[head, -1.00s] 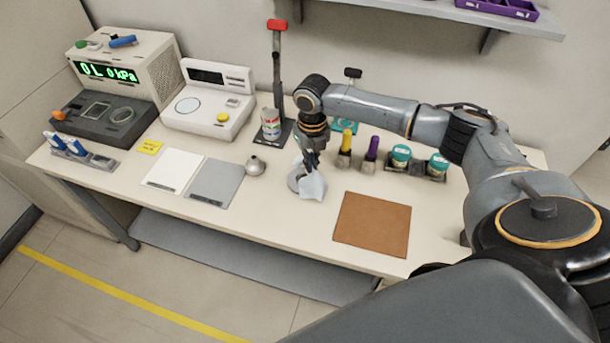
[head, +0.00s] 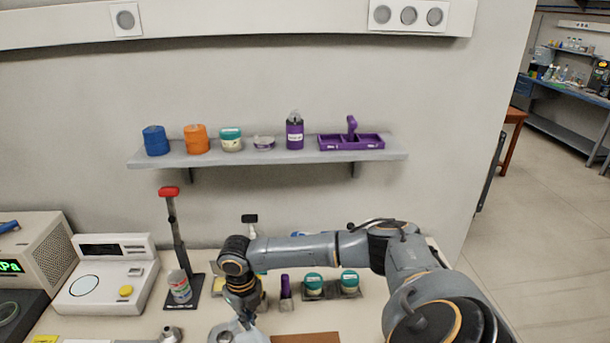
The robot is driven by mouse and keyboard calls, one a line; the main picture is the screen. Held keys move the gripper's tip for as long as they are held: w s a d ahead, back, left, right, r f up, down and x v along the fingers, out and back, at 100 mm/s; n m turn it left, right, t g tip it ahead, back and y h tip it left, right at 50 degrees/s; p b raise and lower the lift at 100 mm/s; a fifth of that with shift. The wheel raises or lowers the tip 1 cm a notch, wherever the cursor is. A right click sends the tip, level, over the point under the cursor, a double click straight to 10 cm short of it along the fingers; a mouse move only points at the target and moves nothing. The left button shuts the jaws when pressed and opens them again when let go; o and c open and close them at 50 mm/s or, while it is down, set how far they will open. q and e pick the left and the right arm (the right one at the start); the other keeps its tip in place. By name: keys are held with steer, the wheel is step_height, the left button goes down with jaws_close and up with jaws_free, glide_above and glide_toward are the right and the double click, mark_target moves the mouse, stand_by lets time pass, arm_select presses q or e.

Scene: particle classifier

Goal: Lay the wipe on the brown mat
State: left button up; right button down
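The pale bluish-white wipe (head: 249,333) is at the bottom edge of the head view, partly cut off. My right gripper (head: 245,314) points down at it from above; its fingers look closed together on the top of the wipe. A round grey dish-like piece (head: 224,337) is right beside the wipe, on its left. The brown mat (head: 305,339) shows only as a strip of its far edge, to the right of the wipe and gripper. My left gripper is not in view.
A red-topped stand (head: 170,192) and a can (head: 179,287) are to the left. A wall shelf (head: 270,154) with containers is above.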

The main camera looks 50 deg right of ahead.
steer(key=s+d+f+p, duration=0.2)
steer(key=s+d+p, duration=0.2)
steer(key=s, duration=0.9)
steer(key=d, duration=0.3)
